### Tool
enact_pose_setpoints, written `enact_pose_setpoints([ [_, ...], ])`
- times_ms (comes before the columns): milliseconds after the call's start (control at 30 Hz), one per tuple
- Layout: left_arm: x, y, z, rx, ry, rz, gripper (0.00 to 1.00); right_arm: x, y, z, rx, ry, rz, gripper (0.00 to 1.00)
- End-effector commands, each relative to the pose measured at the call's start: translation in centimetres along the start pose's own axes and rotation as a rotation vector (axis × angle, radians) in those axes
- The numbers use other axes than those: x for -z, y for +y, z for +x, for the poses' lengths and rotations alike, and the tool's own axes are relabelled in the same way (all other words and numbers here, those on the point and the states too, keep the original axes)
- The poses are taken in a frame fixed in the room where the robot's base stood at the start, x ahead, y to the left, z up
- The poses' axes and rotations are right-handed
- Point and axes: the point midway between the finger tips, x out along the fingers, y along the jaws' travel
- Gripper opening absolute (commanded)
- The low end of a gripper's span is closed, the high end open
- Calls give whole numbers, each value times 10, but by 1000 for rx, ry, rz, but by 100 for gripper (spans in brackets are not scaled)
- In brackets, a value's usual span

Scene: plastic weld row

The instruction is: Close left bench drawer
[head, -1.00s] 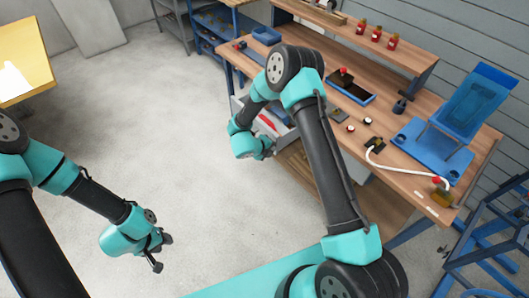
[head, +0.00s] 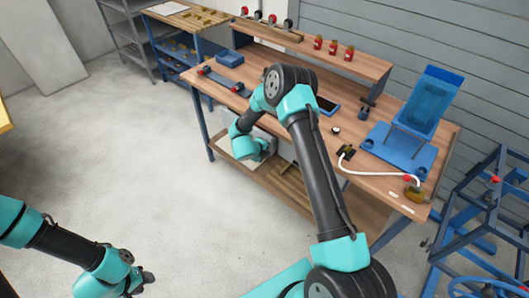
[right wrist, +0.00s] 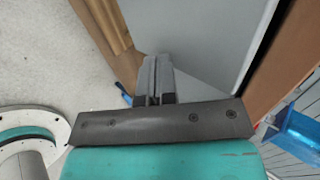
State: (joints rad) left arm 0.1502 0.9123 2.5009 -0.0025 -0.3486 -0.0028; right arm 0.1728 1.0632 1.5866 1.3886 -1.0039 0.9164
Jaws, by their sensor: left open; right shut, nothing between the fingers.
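My right gripper (right wrist: 155,72) is shut and empty in the right wrist view. Its fingers are beside a smooth grey panel (right wrist: 205,45) under the wooden bench top (right wrist: 292,85), which looks like part of the drawer unit; I cannot tell whether they touch it. In the head view my right arm covers the area under the bench's left part, and its fingers are hard to make out. No open drawer tray shows there, and the drawer's exact position is hidden. My left gripper (head: 147,278) is open and empty at the lower left, over bare floor, far from the bench.
The bench top (head: 385,185) carries a blue stand (head: 400,147) and a white cable (head: 380,172). Its lower shelf (head: 290,187) runs below. A blue metal frame (head: 485,215) stands at the right. The grey floor (head: 130,160) left of the bench is clear.

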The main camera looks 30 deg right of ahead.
Motion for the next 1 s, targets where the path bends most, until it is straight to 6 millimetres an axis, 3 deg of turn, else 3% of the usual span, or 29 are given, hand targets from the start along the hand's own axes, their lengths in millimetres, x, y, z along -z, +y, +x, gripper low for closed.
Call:
enact_pose_setpoints([
  [267,0,0,0,0,0,0,41,0,2,-2,0,0,0,0],
  [467,0,0,0,0,0,0,41,-1,15,-16,-1,-2,-3,0],
  [600,0,0,0,0,0,0,41,-1,30,-33,0,-3,-4,0],
  [1000,0,0,0,0,0,0,41,-1,27,-109,0,-3,-1,0],
])
